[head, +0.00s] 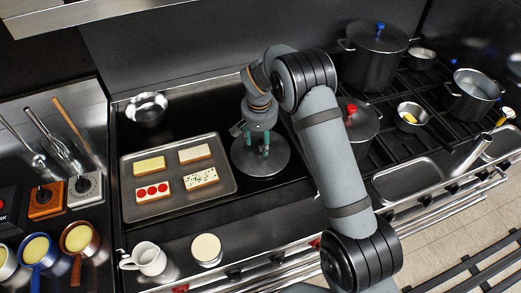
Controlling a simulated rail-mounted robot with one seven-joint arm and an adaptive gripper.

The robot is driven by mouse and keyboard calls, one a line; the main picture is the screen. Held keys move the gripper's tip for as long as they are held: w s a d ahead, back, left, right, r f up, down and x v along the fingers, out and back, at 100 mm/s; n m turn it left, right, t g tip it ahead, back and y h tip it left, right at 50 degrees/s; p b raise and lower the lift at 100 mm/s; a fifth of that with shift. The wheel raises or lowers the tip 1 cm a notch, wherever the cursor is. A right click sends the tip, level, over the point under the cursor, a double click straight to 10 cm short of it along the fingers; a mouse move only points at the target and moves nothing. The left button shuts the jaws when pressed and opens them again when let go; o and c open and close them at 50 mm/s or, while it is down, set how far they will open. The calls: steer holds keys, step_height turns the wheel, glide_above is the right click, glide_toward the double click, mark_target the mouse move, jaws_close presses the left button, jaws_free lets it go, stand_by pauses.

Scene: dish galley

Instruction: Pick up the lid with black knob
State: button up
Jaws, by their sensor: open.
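A round grey lid (275,166) lies flat on the dark cooktop, right of the baking tray. My gripper (257,150) points down over the middle of this lid, with its teal fingers apart and open. The fingertips appear close to the lid's centre, and I cannot tell whether they touch it. The lid's knob is hidden behind or between the fingers, so its colour does not show. Two other lids sit on pots: one with a blue knob (380,28) and one with a red knob (351,108).
A baking tray (229,183) with several decorated slices lies left of the lid. A metal bowl (147,108) stands behind it. A white mug (148,259) and a round cream-topped container (207,249) stand in front. The red-knobbed pot is close behind my forearm.

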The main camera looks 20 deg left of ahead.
steer(key=shift+a, duration=0.1)
steer(key=shift+c, duration=1.1)
jaws_close()
